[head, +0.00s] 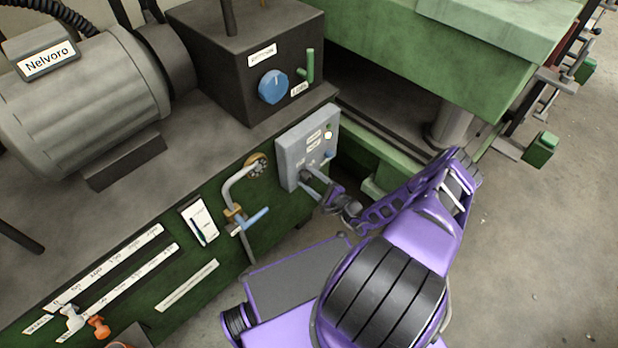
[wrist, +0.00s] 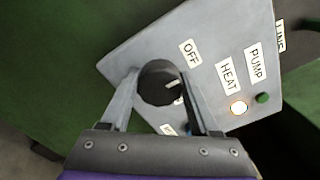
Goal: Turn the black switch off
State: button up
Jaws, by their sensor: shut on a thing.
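The black switch (wrist: 157,80) is a round knob on a grey control box (head: 291,155). In the head view the knob (head: 305,175) shows small at the box's lower left. My gripper (wrist: 160,90) is shut on it, one finger on each side. The knob's short white mark lies at its right side in the wrist view and points roughly right. The OFF label (wrist: 190,53) is up and right of the knob. The HEAT label (wrist: 227,76) is farther right, beside a lit whitish lamp (wrist: 238,107). A label below the knob is partly hidden by a finger.
A PUMP label (wrist: 254,62) and a dark green lamp (wrist: 262,98) are at the box's right. A blue knob (head: 272,87) and a green lever (head: 309,66) are on a dark box above. A pipe with a blue-handled valve (head: 257,218) stands left of my gripper.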

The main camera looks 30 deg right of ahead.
dwell(0.3)
jog(key=o, duration=1.4)
jog(key=v, duration=1.7)
jog(key=shift+s, duration=0.2)
